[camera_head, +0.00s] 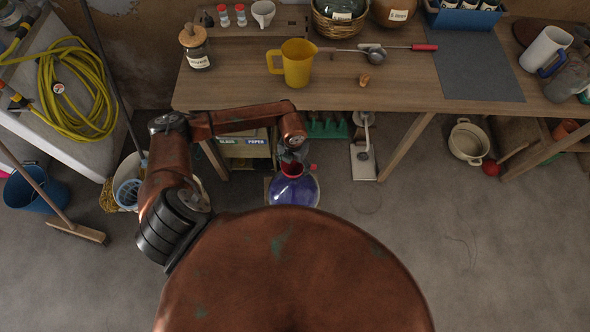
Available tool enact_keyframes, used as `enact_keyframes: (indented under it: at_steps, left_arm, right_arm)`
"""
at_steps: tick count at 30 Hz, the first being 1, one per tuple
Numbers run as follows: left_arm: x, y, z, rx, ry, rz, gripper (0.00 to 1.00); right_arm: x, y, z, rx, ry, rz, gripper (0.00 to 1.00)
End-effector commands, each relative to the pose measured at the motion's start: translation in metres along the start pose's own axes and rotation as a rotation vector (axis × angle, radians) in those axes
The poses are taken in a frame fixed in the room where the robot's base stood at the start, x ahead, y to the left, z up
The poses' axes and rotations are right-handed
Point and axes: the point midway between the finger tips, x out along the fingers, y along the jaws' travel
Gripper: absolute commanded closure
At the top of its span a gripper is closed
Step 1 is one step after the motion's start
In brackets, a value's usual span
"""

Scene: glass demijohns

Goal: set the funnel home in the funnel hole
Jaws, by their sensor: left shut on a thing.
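My left gripper (291,153) points down over a glass demijohn (294,192) on the floor in front of the table. The demijohn holds blue-purple liquid. I cannot make out the funnel hole for certain. My right gripper is not in view.
The wooden table (225,85) carries a yellow jug (298,65), a cork-topped jar (195,48), a cork (364,80), a ladle (375,51) and a grey mat (470,65). A white device (362,160) stands right of the demijohn.

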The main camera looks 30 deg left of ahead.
Motion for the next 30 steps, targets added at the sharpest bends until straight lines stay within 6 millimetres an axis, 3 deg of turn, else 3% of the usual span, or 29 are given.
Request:
enact_keyframes:
  at_steps: [17,30]
  left_arm:
    - [-0.035,0.0,0.0,0.0,-0.001,0.0,0.63]
    - [-0.037,-0.001,0.0,0.019,0.0,-0.001,0.63]
  right_arm:
    - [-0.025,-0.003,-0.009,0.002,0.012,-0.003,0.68]
    - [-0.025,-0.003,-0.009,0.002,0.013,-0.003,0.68]
